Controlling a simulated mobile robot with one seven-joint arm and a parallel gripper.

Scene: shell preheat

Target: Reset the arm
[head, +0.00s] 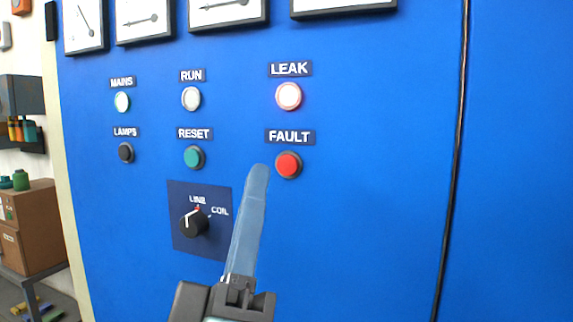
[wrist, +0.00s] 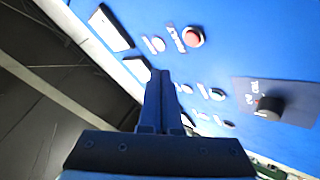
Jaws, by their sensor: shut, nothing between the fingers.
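My gripper (head: 258,172) points up in front of the blue panel (head: 360,230) in the head view, its fingers together and empty. Its tip appears just left of the red FAULT button (head: 288,164) and right of the green RESET button (head: 194,157). I cannot tell how far the tip is from the panel. In the wrist view the closed fingers (wrist: 160,85) stand in the middle. The red button (wrist: 194,37), the green button (wrist: 217,94) and the black knob (wrist: 268,107) show to their right.
The LEAK lamp (head: 289,96) glows pinkish white. The RUN lamp (head: 191,98), MAINS lamp (head: 122,102), dark LAMPS button (head: 126,152) and LINE/COIL selector knob (head: 194,223) share the panel. Gauges (head: 228,10) line its top. Cardboard boxes (head: 35,225) stand at left.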

